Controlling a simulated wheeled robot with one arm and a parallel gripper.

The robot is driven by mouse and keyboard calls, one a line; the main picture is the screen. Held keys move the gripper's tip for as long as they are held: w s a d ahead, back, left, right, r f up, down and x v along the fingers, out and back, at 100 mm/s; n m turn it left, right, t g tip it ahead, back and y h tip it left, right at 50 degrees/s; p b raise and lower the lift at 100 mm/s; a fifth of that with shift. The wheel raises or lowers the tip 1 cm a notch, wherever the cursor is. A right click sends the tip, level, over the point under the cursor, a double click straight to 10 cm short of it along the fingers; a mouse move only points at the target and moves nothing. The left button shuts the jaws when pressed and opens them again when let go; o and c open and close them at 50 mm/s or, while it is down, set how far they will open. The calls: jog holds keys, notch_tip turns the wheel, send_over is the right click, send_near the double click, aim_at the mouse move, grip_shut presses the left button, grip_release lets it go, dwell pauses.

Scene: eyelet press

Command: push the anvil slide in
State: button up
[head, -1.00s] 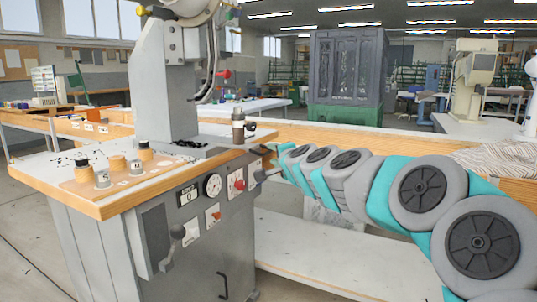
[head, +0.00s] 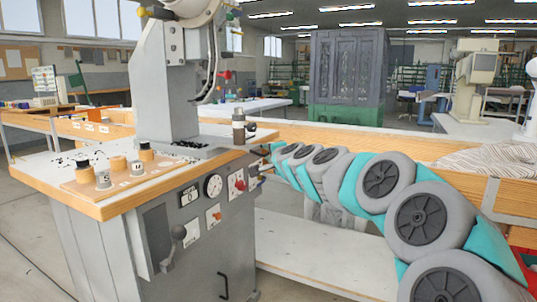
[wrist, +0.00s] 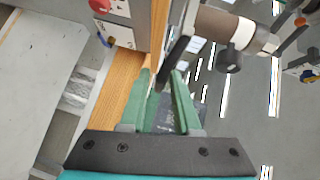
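The press (head: 170,90) stands at the left in the head view. A grey upright cylinder (head: 239,130) with a dark knob sits at the right end of its table; it also shows in the wrist view (wrist: 236,32). I cannot tell for sure which part is the anvil slide. My gripper (wrist: 163,78) shows in the wrist view with its two green fingers apart, beside the wooden table edge. A dark flat lever-like part (wrist: 178,55) shows just beyond and between the fingertips; contact cannot be told. In the head view my gripper is small and hard to make out beside the press's right side.
The wooden-edged press table (head: 115,208) lies beside my gripper. A red switch (head: 239,182), a dial (head: 213,185) and a lever (head: 177,237) are on the front panel. A long wooden-edged bench (head: 400,146) runs behind my arm. A low white shelf (head: 310,255) lies below.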

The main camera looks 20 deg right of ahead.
grip_shut()
jog(key=shift+f, duration=0.15)
